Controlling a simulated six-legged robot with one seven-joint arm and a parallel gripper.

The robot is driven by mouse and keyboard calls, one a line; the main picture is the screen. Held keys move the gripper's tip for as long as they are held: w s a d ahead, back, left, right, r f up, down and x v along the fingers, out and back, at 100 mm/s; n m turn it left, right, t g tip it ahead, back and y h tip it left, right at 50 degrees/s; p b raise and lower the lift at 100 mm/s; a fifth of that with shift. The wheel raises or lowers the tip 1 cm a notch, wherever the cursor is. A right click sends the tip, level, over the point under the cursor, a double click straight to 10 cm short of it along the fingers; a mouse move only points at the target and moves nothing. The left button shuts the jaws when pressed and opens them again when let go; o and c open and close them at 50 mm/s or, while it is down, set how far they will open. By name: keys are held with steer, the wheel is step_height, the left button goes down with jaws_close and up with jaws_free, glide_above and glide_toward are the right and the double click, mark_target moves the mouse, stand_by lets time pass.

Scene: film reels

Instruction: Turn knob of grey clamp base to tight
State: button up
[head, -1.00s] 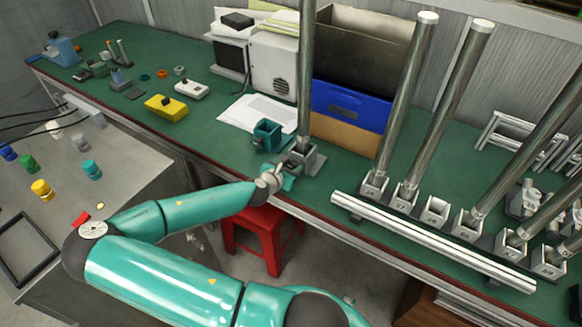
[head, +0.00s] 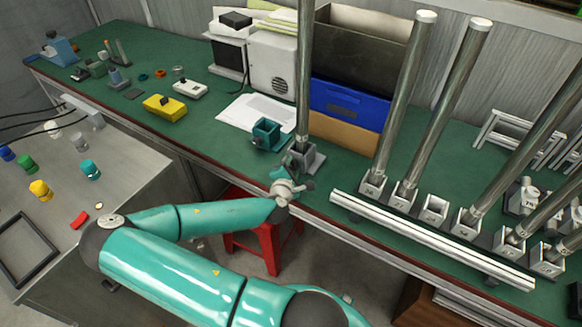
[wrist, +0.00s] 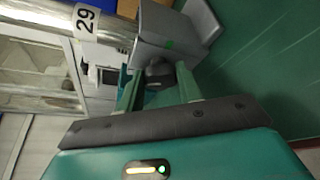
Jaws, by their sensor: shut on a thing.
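The grey clamp base (head: 312,158) stands on the green bench near its front edge, with a steel pole (head: 305,75) upright in it. In the wrist view the base (wrist: 168,32) is close, with a green mark on its face, and the pole (wrist: 50,43) carries a label "29". The dark knob (wrist: 158,72) on the base lies between the two green fingers of my gripper (wrist: 160,82). The gripper is shut on the knob, which the fingers partly hide. In the head view my wrist is in front of the base and hides the knob.
A teal holder (head: 266,134) stands just left of the base. A blue bin (head: 345,106) is behind it. A white rail (head: 430,243) with several clamp bases and poles is to the right. A red stool (head: 262,240) is below the bench edge.

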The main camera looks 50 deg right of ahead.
steer(key=shift+m+t+h, duration=0.3)
steer(key=shift+m+t, duration=0.2)
steer(key=shift+m, duration=0.4)
steer(key=o, duration=1)
